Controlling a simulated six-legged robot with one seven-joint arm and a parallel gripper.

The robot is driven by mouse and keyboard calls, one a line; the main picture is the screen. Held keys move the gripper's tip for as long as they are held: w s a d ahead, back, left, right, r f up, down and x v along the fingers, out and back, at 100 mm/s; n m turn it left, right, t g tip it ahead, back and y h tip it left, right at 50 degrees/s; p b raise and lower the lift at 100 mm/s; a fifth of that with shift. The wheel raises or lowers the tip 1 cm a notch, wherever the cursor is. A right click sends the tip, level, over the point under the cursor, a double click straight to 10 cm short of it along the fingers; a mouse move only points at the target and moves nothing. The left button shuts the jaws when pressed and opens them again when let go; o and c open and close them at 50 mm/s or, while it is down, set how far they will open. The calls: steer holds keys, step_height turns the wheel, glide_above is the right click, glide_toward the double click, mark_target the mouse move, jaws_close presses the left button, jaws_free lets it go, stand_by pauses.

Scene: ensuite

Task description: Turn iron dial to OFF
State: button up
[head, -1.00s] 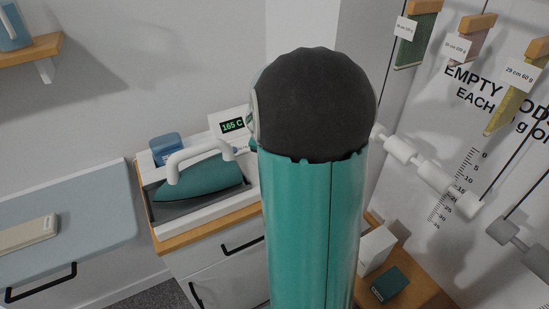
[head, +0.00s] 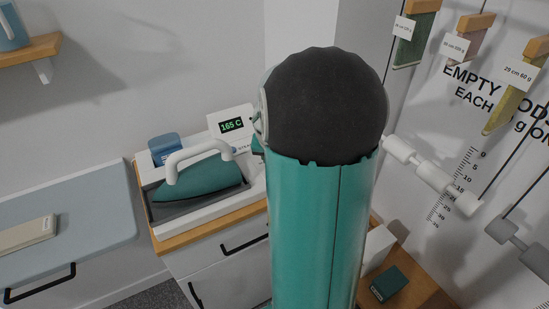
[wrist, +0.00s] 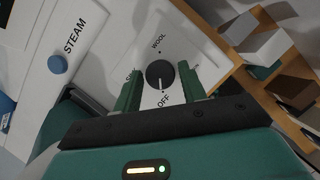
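The iron dial (wrist: 160,74) is a round black knob on a white panel in the wrist view. The WOOL label is above it and the OFF label (wrist: 164,99) below it; its white pointer line appears to point towards OFF. My gripper (wrist: 160,82) is open, with one green finger to each side of the dial; I cannot tell whether they touch it. The teal iron (head: 205,180) with a white handle rests in its station in the head view. The station's display (head: 231,125) reads 165 C. My arm hides the dial in the head view.
A blue STEAM button (wrist: 57,64) is left of the dial in the wrist view. White and green boxes (wrist: 262,42) stand close on the right. A blue ironing board (head: 65,215) is on the left in the head view, and hanging rods (head: 435,177) are on the right.

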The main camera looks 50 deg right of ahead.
steer(key=shift+o, duration=0.8)
steer(key=v, duration=1.3)
steer(key=shift+r, duration=0.35)
steer(key=shift+a, duration=0.1)
steer(key=s+a+m+t+y, duration=0.1)
steer(key=s+a+m, duration=0.2)
steer(key=a+m, duration=0.5)
steer(key=s+a+r+m+t+y, duration=0.1)
steer(key=s+a+m, duration=0.2)
steer(key=a+m, duration=0.5)
steer(key=s+a+r+m+t+y, duration=0.1)
steer(key=s+a+m, duration=0.1)
steer(key=a+m, duration=0.7)
steer(key=a, duration=0.4)
steer(key=shift+s+y, duration=0.4)
